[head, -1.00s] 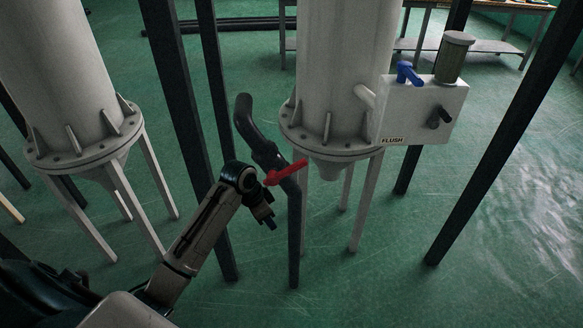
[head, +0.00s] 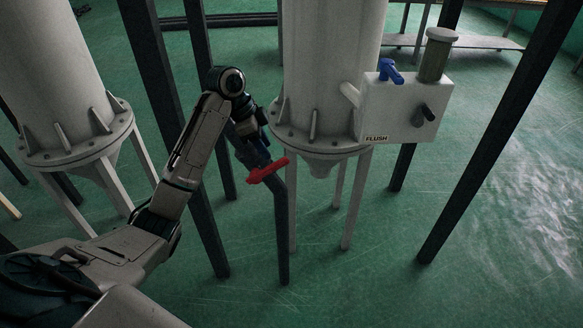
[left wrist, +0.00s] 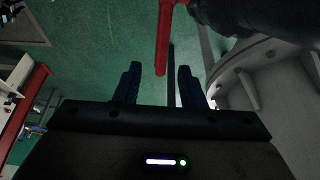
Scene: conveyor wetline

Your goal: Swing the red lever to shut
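The red lever (head: 267,171) sits on a dark vertical pipe in front of the middle tank. It slants across the pipe, its right end a little higher. My left gripper (head: 258,155) is just above and behind it in the head view, pointing down. In the left wrist view the red lever (left wrist: 163,45) hangs from the top edge, beyond and roughly between the fingertips. The left gripper (left wrist: 159,82) is open there, with nothing between its fingers. I cannot tell whether it touches the lever. The arm hides the pipe's upper part. My right gripper is not in view.
A pale tank (head: 331,75) with a bolted flange stands behind the lever. Its white FLUSH box (head: 395,112) carries a blue handle (head: 390,71) and a black knob (head: 424,112). Another tank (head: 62,70) is at left. Dark posts stand around; green floor is open at front right.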

